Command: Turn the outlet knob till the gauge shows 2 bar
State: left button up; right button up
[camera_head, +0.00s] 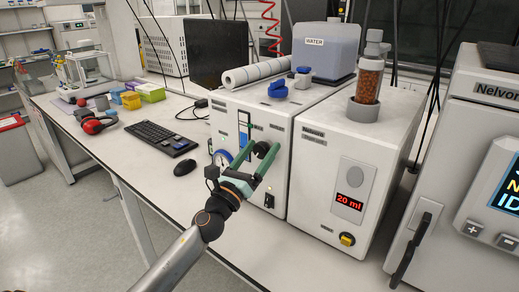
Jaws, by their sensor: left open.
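A black round knob (261,149), likely the outlet knob, sits on the front of the white left-hand unit (225,108). My left gripper (263,143) has green fingers, open, with the knob showing between their tips. I cannot tell whether the fingers touch it. A round gauge (222,158) with a white face and blue rim is on the same front, left of the knob. My gripper partly covers it, and its reading is too small to tell. My right gripper is out of view.
A white unit with a red "20 ml" display (349,202) stands directly right. A larger machine with a black handle (402,250) is at far right. A keyboard (154,138) and mouse (185,168) lie left. A water tank (325,50) stands behind.

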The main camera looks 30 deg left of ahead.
pick_arm(q)
grip_shut()
jog(key=shift+r+n+y+p, duration=0.2)
jog(key=shift+n+y+p, duration=0.25)
jog(key=shift+n, duration=0.25)
jog(key=n+y+p, duration=0.1)
jog(key=n, duration=0.1)
jog(key=shift+n+g, duration=0.3)
jog(key=shift+f, duration=0.2)
grip_release()
